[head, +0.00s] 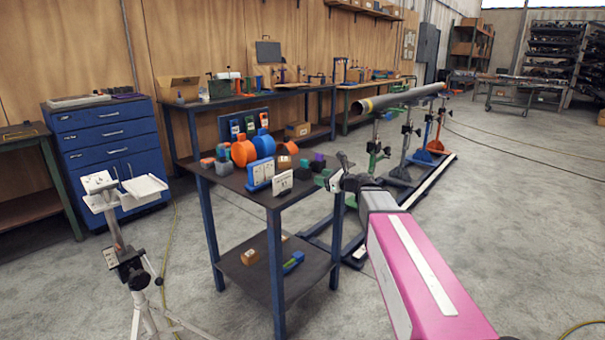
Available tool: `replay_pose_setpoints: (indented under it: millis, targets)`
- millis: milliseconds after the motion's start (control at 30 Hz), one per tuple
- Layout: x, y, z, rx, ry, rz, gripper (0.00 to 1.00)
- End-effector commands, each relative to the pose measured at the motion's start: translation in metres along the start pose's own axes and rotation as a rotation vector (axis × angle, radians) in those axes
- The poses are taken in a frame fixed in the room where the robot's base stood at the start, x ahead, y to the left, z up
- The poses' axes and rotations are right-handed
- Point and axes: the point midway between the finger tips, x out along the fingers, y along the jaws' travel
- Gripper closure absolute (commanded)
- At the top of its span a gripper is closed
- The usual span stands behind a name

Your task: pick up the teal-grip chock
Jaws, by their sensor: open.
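Several small chocks with coloured grips stand on the dark tabletop of the blue-legged table (238,181). One with a teal-looking grip (303,168) stands right of the middle, in front of a purple-topped chock (318,161). My gripper (340,174) is open at the table's right edge, right of the chocks and apart from the teal-looking one. A green-topped piece (335,182) shows close by it, partly hidden.
Orange and blue discs (262,145) and white-and-blue labelled holders (258,176) crowd the tabletop. The lower shelf (270,275) holds a few blocks. A long pipe (400,98) on stands lies behind. A white tripod (130,250) stands left. Floor at right is mostly clear.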

Motion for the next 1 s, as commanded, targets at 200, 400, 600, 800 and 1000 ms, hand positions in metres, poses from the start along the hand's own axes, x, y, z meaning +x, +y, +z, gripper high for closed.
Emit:
replay_pose_setpoints:
  millis: [200,400,600,800,1000]
  targets:
    - [0.008,-0.020,0.029,0.175,-0.104,-0.041,0.53]
    - [0.029,-0.022,0.032,0.189,-0.110,-0.042,0.53]
    - [0.056,-0.024,0.035,0.187,-0.109,-0.042,0.53]
    - [0.067,-0.024,0.036,0.186,-0.109,-0.042,0.53]
    - [0.095,-0.026,0.038,0.185,-0.109,-0.041,0.53]
